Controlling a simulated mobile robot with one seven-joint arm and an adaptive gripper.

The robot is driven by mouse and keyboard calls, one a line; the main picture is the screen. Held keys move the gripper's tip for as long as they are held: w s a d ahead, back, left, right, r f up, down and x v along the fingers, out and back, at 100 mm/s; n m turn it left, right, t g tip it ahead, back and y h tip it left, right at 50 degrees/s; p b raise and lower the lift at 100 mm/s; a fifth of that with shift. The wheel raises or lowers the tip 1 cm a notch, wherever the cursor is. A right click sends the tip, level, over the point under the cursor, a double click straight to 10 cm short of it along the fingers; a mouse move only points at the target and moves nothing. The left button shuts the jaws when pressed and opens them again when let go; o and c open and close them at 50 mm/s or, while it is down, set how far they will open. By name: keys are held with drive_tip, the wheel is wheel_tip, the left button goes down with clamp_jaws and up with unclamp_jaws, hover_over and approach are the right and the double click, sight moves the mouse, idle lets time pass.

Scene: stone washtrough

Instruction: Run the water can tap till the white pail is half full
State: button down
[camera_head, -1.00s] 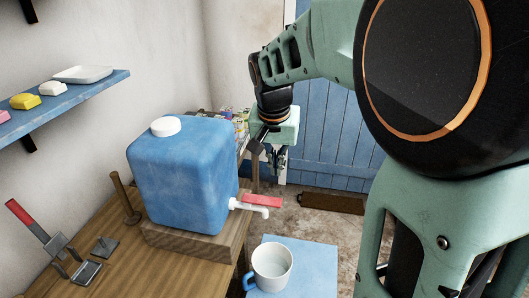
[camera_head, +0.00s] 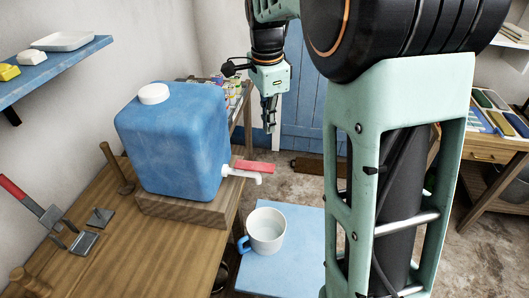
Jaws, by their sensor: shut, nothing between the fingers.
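The blue water can (camera_head: 175,140) with a white cap stands on a wooden block (camera_head: 190,210) on the wooden table. Its white spout (camera_head: 241,176) points right over the table edge, and a red tap lever (camera_head: 255,167) lies along the top of it. The white pail (camera_head: 267,232) with a blue handle stands on a low blue stand below and slightly right of the spout. Its inside looks pale; I cannot tell the water level, and no stream shows. My gripper (camera_head: 269,124) points down, shut and empty, above and beyond the red lever, apart from it.
The low blue stand (camera_head: 292,268) has bare room around the pail. A red-handled tool (camera_head: 27,204) and a wooden peg (camera_head: 116,168) are on the table (camera_head: 140,255). A blue shelf (camera_head: 60,62) hangs at left. A wooden bench (camera_head: 490,150) stands at right.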

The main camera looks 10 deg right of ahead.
sight(267, 167)
drive_tip(key=m, duration=0.2)
drive_tip(key=w+m, duration=0.1)
drive_tip(key=m, duration=0.1)
drive_tip(key=m+g, duration=0.1)
drive_tip(key=m, duration=0.1)
drive_tip(key=shift+w+r+m+y, duration=0.15)
drive_tip(key=shift+r+m+y, duration=0.1)
drive_tip(key=shift+m+y, duration=0.05)
wheel_tip(267, 167, down, 14)
drive_tip(key=shift+p, duration=0.6)
